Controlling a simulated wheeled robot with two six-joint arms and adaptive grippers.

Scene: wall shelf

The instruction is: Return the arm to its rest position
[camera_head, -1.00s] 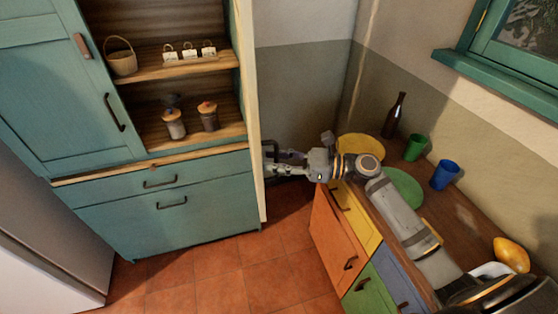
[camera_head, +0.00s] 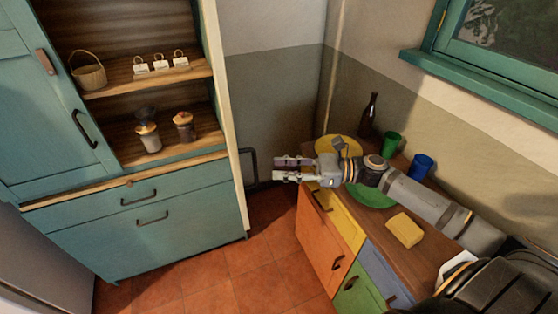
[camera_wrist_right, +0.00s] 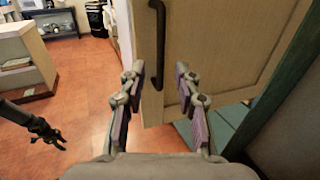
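My right arm reaches across the wooden counter from the right in the head view. Its gripper (camera_head: 284,170) is open and empty, just right of the black handle (camera_head: 249,168) on the wall shelf's open door (camera_head: 228,120), which stands nearly edge-on. The right wrist view shows the two fingers (camera_wrist_right: 160,90) spread apart, with the door (camera_wrist_right: 215,45) and its handle (camera_wrist_right: 157,45) beyond them. A dark arm at the left of that view looks like my left one, with its gripper (camera_wrist_right: 47,132) small and hanging clear. My left gripper is outside the head view.
Jars (camera_head: 148,137) and a basket (camera_head: 88,75) stand on the shelves. The counter holds a bottle (camera_head: 369,115), green cup (camera_head: 391,142), blue cup (camera_head: 422,166), green plate (camera_head: 367,199) and yellow block (camera_head: 405,231). Floor (camera_head: 250,265) is clear between cabinets.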

